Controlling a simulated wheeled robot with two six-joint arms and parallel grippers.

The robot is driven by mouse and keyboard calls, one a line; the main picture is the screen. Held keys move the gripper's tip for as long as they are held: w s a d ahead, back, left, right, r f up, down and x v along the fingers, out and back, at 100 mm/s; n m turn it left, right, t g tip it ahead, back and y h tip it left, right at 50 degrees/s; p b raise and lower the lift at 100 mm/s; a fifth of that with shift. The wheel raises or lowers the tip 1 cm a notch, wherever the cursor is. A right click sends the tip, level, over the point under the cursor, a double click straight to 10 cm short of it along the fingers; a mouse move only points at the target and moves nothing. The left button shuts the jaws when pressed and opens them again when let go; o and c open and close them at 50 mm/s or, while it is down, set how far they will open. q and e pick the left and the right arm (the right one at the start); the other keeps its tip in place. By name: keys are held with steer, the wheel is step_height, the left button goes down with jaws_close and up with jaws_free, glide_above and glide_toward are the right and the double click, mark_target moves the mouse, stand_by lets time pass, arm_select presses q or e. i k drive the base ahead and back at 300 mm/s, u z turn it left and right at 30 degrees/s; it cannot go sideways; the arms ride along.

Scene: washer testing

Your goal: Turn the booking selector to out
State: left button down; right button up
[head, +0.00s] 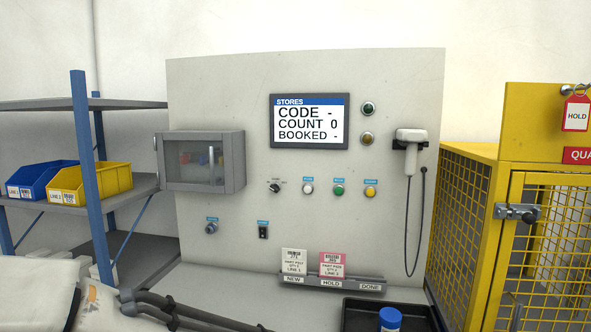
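A small black rotary selector (274,187) sits on the pale panel, below the screen and left of a row of buttons. Tiny marks stand above it, too small to read, and I cannot tell which mark its knob points at. The screen (310,121) reads STORES, CODE -, COUNT 0, BOOKED -. Part of my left arm shows at the bottom left, with dark hoses, well below the selector. Nothing covers the selector.
Three buttons (339,190) sit right of the selector. A clear-fronted box (204,162) juts out at left. A scanner (410,139) hangs at right on a cord. A tag rack (333,280) and black tray (362,317) are below. A yellow cage (468,215) stands at far right.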

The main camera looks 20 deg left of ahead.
mark_target(275, 187)
steer(key=k, duration=0.5)
steer(key=u, duration=1.55)
steer(key=i, duration=1.25)
steer(key=z, duration=1.35)
